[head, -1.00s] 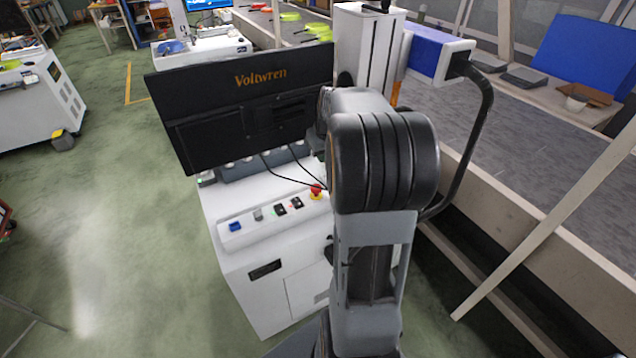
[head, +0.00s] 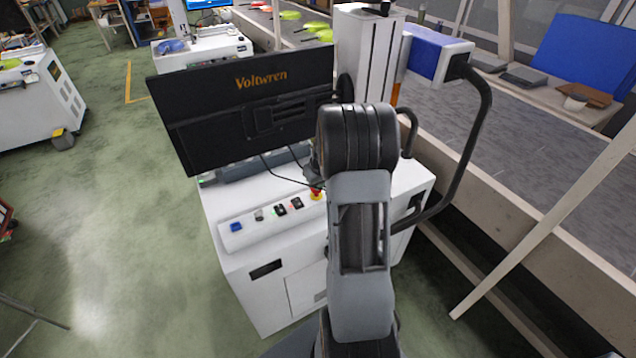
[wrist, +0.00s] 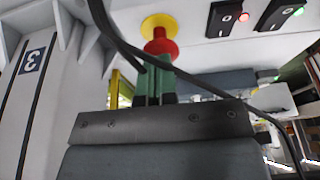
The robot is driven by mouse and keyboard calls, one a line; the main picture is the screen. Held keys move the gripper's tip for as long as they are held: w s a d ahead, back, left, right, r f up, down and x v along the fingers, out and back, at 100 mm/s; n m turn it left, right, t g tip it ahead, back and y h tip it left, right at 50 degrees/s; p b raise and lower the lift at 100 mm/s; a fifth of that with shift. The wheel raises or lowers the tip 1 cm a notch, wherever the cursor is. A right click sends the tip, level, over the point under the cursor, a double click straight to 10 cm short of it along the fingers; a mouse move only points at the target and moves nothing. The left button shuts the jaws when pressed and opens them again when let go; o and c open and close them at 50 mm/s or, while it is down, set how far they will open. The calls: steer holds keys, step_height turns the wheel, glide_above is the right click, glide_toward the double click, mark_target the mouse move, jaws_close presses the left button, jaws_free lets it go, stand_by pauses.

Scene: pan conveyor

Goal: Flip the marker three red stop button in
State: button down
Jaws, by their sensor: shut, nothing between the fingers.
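The red stop button (wrist: 160,46) sits on a yellow base (wrist: 160,24) on the white control panel. In the wrist view the green fingertips of my gripper (wrist: 154,82) are shut together, with nothing between them, right in front of the button. They overlap its lower edge, and I cannot tell whether they touch it. In the head view the button (head: 316,194) is partly hidden by my arm. A marker with the number 3 (wrist: 32,61) shows at the left of the wrist view.
A dark cable crosses close to my fingers. A large black monitor (head: 240,105) stands behind the panel (head: 238,239). The conveyor (head: 480,130) runs along the right.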

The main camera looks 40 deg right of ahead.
steer(key=shift+f, duration=0.15)
step_height(320, 180, down, 2)
steer(key=b, duration=0.2)
steer(key=shift+b, duration=0.3)
steer(key=shift+s, duration=0.1)
step_height(320, 180, up, 5)
steer(key=p, duration=0.3)
steer(key=shift+f, duration=0.2)
steer(key=b+v, duration=0.1)
steer(key=v, duration=0.8)
steer(key=shift+r, duration=0.4)
steer(key=shift+s, duration=0.1)
